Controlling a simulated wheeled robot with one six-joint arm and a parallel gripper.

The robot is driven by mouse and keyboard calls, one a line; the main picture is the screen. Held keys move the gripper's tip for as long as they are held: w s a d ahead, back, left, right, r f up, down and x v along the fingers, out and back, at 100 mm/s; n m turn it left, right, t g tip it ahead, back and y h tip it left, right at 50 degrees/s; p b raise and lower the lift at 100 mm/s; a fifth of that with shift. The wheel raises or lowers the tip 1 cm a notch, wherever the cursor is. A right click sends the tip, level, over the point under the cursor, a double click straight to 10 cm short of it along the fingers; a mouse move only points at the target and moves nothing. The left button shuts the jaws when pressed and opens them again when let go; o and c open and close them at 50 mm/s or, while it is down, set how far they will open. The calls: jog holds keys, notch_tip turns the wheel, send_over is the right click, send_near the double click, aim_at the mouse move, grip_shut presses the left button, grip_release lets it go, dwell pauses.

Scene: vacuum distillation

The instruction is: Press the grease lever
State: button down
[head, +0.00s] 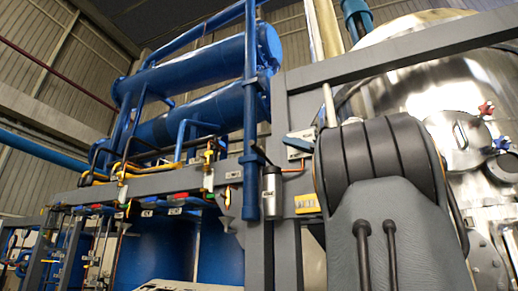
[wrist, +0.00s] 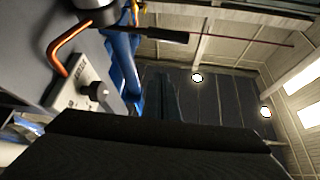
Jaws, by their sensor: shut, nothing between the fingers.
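A lever with a black grip (wrist: 165,36) on a thin metal stem shows at the top of the wrist view, close to a dark round cylinder end (wrist: 95,8); I take it for the grease lever. In the head view, a pale upright rod (head: 328,105) stands just above my arm; I cannot tell whether it is the same lever. My gripper (wrist: 165,130) is a dark, blurred shape across the bottom of the wrist view. It is shut and empty, and appears apart from the lever. In the head view my arm hides it.
A copper pipe (wrist: 62,50) bends beside a labelled plate with a dark knob (wrist: 97,90). A metal canister (head: 272,190) hangs on the grey frame (head: 150,185). Blue tanks (head: 205,75) stand left and a shiny vessel (head: 470,75) right.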

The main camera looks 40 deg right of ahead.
dwell(0.3)
notch_tip(320, 180, up, 5)
jog(key=p, duration=0.4)
send_over(263, 154)
jog(key=s, duration=0.3)
jog(key=shift+w+a+f+p, duration=0.1)
jog(key=shift+a+f+p, duration=0.2)
jog(key=shift+f, duration=0.7)
jog(key=shift+w+a+f+p, duration=0.15)
jog(key=shift+a+f, duration=0.15)
jog(key=shift+f, duration=0.65)
